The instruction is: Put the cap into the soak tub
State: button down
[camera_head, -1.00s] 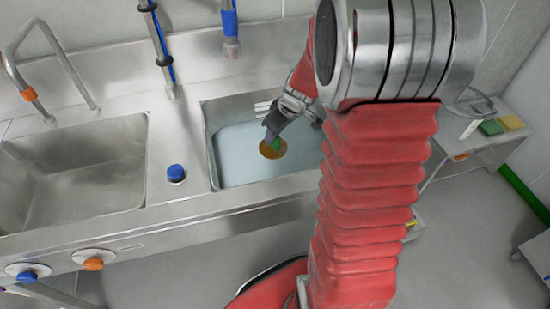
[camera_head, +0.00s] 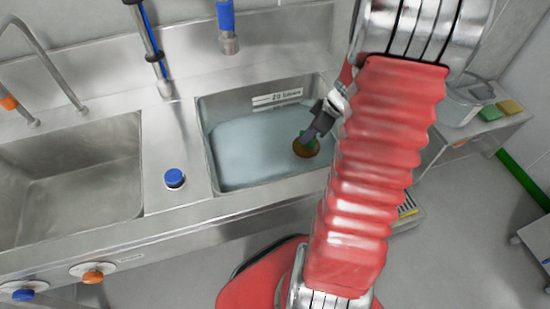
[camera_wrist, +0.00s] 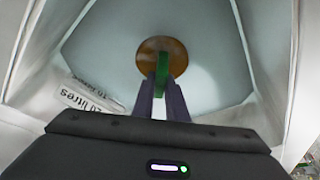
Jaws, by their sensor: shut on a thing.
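The cap is a round amber-brown disc (camera_head: 306,149) with a green grip piece on top. In the wrist view the disc (camera_wrist: 150,65) lies beyond my fingertips. My gripper (camera_head: 309,136) is shut on the green piece, which stands between its dark fingers in the wrist view (camera_wrist: 162,92). The soak tub (camera_head: 205,150) is a steel basin of pale blue liquid with a "20 litres" label on its back wall. The cap is inside the tub's outline, towards the right side. I cannot tell whether it touches the liquid. My arm hides the tub's right edge in the head view.
An empty steel sink (camera_head: 70,190) lies to the left. A blue knob (camera_head: 174,178) stands on the strip between the basins. A blue-handled spray hose (camera_head: 226,25) hangs behind the tub. A side shelf at right holds green (camera_head: 491,113) and yellow (camera_head: 510,106) pads.

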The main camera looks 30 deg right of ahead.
aim_at(307, 145)
jog(key=shift+d+f, duration=0.1)
jog(key=shift+f, duration=2.8)
jog(key=shift+s+f, duration=0.1)
jog(key=shift+f, duration=2)
jog(key=c, duration=1.8)
grip_release()
jog(key=shift+f, duration=0.1)
jog(key=shift+o, duration=0.2)
jog(key=v, duration=1.2)
